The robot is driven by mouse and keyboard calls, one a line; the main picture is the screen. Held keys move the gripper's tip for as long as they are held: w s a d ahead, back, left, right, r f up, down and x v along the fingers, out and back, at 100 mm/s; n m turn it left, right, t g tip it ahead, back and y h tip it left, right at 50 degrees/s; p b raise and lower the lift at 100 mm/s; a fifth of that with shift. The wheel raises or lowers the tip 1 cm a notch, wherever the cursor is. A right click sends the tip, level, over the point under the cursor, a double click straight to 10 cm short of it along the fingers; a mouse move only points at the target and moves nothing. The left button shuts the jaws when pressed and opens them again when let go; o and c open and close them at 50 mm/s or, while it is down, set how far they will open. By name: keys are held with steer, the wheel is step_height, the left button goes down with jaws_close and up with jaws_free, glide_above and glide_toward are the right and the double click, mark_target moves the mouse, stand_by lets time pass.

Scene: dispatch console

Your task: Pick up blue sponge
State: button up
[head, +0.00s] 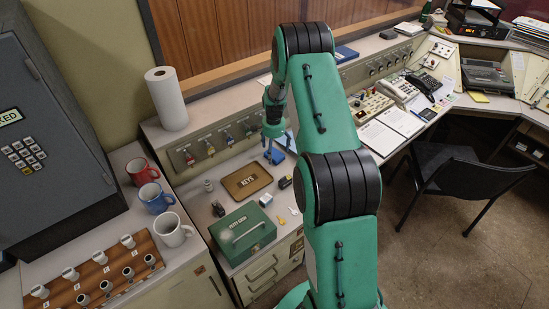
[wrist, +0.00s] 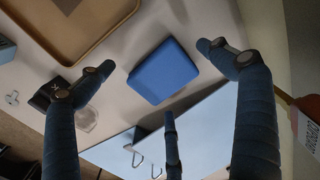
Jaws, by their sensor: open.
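The blue sponge (wrist: 163,71) lies on the pale counter, seen between my spread fingers in the wrist view. In the head view a small blue patch that looks like the sponge (head: 277,157) shows just below my gripper (head: 273,138), right of the keys tray. My gripper's fingers are open and apart from each other, one on each side of the sponge and one below it in the wrist picture. No finger clearly touches it. The exact gap is hard to tell.
The brown keys tray (head: 229,183) lies left of the sponge. A green cash box (head: 227,236) and small items are nearer. Several switches line the raised panel behind. A small dark object (wrist: 45,95) is by the left finger. Mugs (head: 172,231) stand on the left counter.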

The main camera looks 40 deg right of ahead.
steer(key=shift+f, duration=0.5)
steer(key=c, duration=1.4)
